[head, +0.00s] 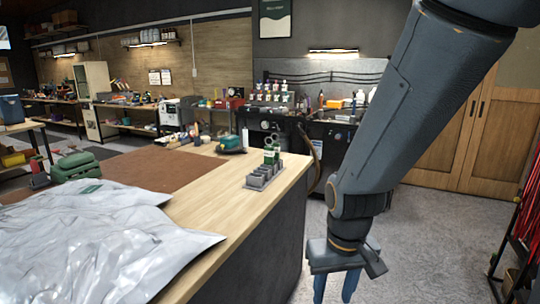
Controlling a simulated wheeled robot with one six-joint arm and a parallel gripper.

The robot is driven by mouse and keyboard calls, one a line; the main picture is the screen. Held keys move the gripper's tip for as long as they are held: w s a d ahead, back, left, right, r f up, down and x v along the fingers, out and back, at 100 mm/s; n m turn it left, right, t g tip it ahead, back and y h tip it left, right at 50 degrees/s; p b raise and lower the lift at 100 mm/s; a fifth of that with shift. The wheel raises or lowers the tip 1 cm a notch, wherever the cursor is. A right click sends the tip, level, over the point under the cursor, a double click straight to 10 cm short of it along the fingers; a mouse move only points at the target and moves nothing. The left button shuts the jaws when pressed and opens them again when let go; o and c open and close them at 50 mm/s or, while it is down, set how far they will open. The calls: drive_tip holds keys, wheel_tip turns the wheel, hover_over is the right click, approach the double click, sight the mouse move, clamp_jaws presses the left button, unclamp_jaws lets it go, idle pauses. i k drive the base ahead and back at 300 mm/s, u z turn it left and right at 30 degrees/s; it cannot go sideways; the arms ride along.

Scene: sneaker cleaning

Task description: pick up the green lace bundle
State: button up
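A small upright bundle with a green band (271,157), grey at its looped top, looks like the green lace bundle. It stands in the far end of a grey compartment rack (258,180) near the right edge of the wooden workbench (212,192). My gripper (335,288) hangs to the right of the bench, over the floor, pointing down. Its two blue fingers are apart with nothing seen between them. The fingertips are near the bottom of the picture. My gripper is well apart from the bundle.
A large silver plastic bag (95,245) covers the bench's near left. A teal tool (231,143) and a white bottle (245,140) stand beyond the rack. Bare wood surrounds the rack's left side.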

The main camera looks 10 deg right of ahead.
sight(276, 145)
drive_tip(key=z, duration=1.15)
drive_tip(key=i, duration=2.65)
drive_tip(key=u, duration=3.45)
